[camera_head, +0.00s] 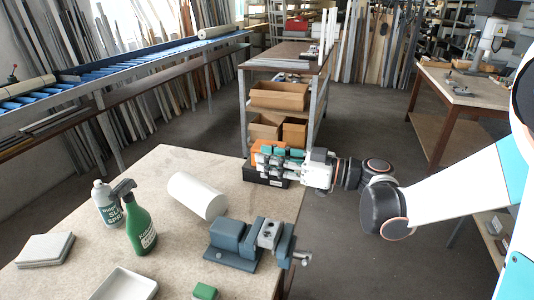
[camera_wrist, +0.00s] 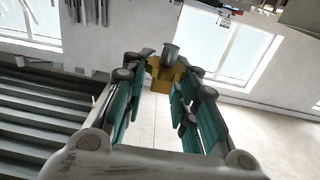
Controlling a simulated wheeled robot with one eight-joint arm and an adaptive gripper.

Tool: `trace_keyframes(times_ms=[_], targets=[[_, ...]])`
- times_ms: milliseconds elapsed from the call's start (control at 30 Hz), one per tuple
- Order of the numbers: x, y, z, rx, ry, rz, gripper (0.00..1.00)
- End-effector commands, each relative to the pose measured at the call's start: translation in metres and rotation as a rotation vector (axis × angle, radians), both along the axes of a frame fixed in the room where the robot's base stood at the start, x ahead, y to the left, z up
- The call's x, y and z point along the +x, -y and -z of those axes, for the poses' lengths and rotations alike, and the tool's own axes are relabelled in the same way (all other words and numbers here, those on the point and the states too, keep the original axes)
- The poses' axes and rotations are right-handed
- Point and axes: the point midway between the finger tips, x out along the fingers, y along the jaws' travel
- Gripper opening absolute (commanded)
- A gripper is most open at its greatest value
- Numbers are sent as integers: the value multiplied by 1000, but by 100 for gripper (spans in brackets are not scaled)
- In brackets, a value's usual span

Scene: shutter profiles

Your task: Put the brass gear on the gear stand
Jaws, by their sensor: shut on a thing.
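My gripper (camera_head: 264,158) points left over the far right corner of the workbench. In the wrist view my gripper (camera_wrist: 165,75) has its green fingers closing on a brass-yellow blocky piece, which I take to be the brass gear (camera_wrist: 160,80). A grey cylinder (camera_wrist: 170,54) shows at its upper end; I cannot tell whether it belongs to the piece. In the head view the fingers hide most of the held piece. I cannot make out a gear stand for certain. A black box (camera_head: 256,177) with an orange part (camera_head: 258,146) behind the fingers is under and beside my gripper.
On the workbench (camera_head: 170,238) are a white cylinder (camera_head: 197,195), a grey-white bottle (camera_head: 106,203), a green spray bottle (camera_head: 139,224), a blue-grey vise (camera_head: 245,243), stacked plates (camera_head: 45,249), a white tray (camera_head: 124,284) and a green block (camera_head: 204,291). A shelf with cardboard boxes (camera_head: 279,95) stands behind.

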Motion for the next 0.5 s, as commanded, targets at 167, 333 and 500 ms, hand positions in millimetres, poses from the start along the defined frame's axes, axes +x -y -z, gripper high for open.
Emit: trace_keyframes(times_ms=[167, 333, 500], targets=[[28, 6, 11, 0, 0, 123, 1], [74, 26, 34, 0, 0, 350, 1], [111, 57, 55, 0, 0, 591, 1]])
